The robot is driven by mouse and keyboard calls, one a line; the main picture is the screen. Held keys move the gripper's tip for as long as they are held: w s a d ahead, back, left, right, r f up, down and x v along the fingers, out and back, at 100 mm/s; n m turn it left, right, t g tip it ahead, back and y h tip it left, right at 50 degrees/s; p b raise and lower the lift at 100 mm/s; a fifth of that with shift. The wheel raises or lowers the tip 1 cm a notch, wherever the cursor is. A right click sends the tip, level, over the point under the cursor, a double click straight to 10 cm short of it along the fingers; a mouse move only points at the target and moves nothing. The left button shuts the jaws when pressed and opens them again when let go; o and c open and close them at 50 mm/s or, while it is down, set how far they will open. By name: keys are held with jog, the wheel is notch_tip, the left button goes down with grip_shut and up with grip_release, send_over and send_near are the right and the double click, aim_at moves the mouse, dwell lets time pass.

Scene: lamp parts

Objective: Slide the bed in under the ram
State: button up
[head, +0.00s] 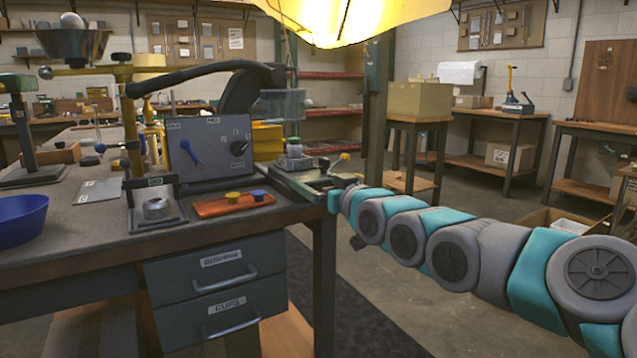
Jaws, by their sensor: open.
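At the right end of the bench sits a low grey metal fixture (293,163) with a green-capped round part on top. A dark flat piece (312,182) extends from it toward the bench's right edge, and a lever with a yellow ball stands beside it. I cannot tell for sure which piece is the bed or the ram. My gripper (334,192) is small in view at the bench's right edge, close to the dark piece. It is open; its fingers are hard to make out, and I cannot tell whether they touch anything.
A grey control box (210,150) with a blue lever and black knob stands left of the fixture. In front are an orange tray (233,205) and a small stand holding a ring (157,208). A blue bowl (20,218) is at left.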

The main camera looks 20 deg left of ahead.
grip_shut()
dwell(0.8)
